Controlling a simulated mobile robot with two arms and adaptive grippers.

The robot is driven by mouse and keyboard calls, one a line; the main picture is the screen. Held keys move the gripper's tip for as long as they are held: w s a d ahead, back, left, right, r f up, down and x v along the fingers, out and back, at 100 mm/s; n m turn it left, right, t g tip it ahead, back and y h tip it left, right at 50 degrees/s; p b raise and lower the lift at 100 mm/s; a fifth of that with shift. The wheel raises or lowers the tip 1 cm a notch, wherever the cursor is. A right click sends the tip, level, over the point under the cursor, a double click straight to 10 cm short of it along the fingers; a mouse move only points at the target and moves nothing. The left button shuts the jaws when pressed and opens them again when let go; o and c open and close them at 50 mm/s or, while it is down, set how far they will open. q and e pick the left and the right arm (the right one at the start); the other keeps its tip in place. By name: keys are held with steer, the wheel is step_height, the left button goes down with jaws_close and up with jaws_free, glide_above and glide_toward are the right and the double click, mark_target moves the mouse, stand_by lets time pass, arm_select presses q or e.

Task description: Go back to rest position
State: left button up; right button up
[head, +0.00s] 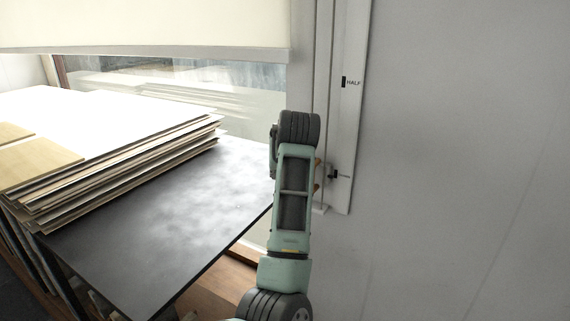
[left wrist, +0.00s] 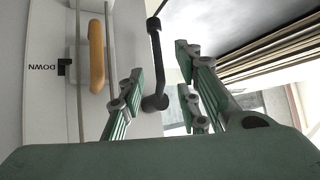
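My left arm reaches up the middle of the head view to the window's right edge; its gripper is hidden there behind my own arm. In the left wrist view my left gripper (left wrist: 158,62) is open, its fingers apart. A dark rod-like fitting (left wrist: 155,60) shows in the gap between them, and I see no finger closed on it. An orange-tan handle (left wrist: 96,56) hangs by the pale board marked DOWN (left wrist: 40,68), left of the fingers. A little of the handle shows in the head view (head: 317,187). My right gripper is in neither view.
A cream blind (head: 140,24) covers the upper window (head: 180,85). The board marked HALF (head: 348,110) stands on its right frame. A dark-topped table (head: 150,230) with stacked sheets (head: 110,165) is at left. Bare grey wall (head: 470,160) fills the right.

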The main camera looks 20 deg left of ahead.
arm_select(q)
steer(key=shift+f, duration=0.1)
steer(key=s+d+f+m+g+h+b, duration=0.1)
steer(key=d+f+m+b, duration=0.15)
steer(key=f, duration=1.75)
steer(key=s+d+f+m+g+h+b, duration=0.1)
steer(key=d+f+m, duration=0.2)
steer(key=f, duration=1.6)
steer(key=s+d+f+m+h+b, duration=0.1)
steer(key=s+f, duration=0.4)
steer(key=f, duration=0.3)
steer(key=s+d+f, duration=0.1)
steer(key=s+f, duration=0.4)
steer(key=f, duration=0.4)
steer(key=s+d+f+m+g+h+b, duration=0.1)
steer(key=s+f+m+g+h+b, duration=0.15)
steer(key=s+f, duration=2)
steer(key=s+f+g, duration=0.1)
steer(key=s+f, duration=0.2)
steer(key=s, duration=1.1)
steer(key=s+f+n+g+b, duration=0.1)
steer(key=s+f+g, duration=0.1)
steer(key=s, duration=1.2)
steer(key=shift+s+a+f, duration=0.3)
steer(key=shift+a+f, duration=0.05)
steer(key=shift+f, duration=0.35)
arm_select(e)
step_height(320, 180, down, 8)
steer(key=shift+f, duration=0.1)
